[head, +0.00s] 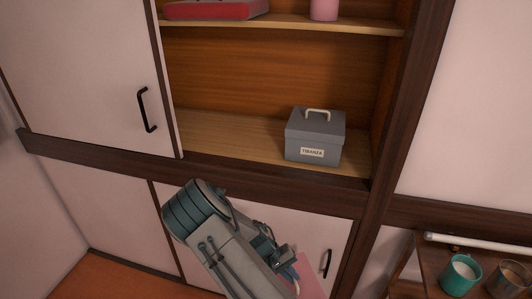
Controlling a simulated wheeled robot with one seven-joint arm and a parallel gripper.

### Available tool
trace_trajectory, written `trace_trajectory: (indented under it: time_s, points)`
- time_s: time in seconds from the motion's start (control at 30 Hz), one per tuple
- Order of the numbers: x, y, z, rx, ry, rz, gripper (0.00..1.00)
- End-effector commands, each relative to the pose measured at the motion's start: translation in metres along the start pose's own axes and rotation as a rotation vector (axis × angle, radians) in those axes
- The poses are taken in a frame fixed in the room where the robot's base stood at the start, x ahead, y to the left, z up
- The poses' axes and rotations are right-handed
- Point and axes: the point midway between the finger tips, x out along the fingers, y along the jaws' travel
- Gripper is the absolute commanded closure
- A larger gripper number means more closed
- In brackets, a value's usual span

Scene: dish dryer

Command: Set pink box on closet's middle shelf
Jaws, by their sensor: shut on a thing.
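My gripper (287,268) is low in the head view, in front of the closet's lower doors. It is shut on the pink box (313,276), which shows only in part behind and beside my arm. The closet stands open above, with a wooden shelf (225,132) at mid height and a higher shelf (290,24) near the top edge. The held box is below the level of the mid-height shelf and outside the closet. My fingertips are mostly hidden by the arm.
A grey lidded box (314,137) stands on the mid-height shelf's right; its left is bare. A red box (216,9) and pink container (324,9) are on the higher shelf. A white sliding door (85,70) covers the left. Cups, one teal (461,273), stand lower right.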

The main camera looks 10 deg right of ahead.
Motion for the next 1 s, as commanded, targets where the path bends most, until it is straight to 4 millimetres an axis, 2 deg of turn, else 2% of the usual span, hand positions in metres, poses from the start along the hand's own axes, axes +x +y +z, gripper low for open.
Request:
trace_trajectory:
  time_s: [0.03, 0.27, 0.37, 0.67, 1.0]
  points:
    - [-0.014, 0.009, 0.005, 0.000, 0.000, 0.001, 1.00]
    - [-0.034, 0.024, 0.012, 0.002, -0.001, 0.000, 1.00]
    - [-0.029, 0.021, 0.011, 0.003, -0.006, -0.003, 1.00]
    - [-0.029, 0.022, 0.010, 0.004, -0.002, -0.003, 1.00]
    - [-0.081, 0.038, 0.009, -0.081, 0.063, 0.026, 1.00]
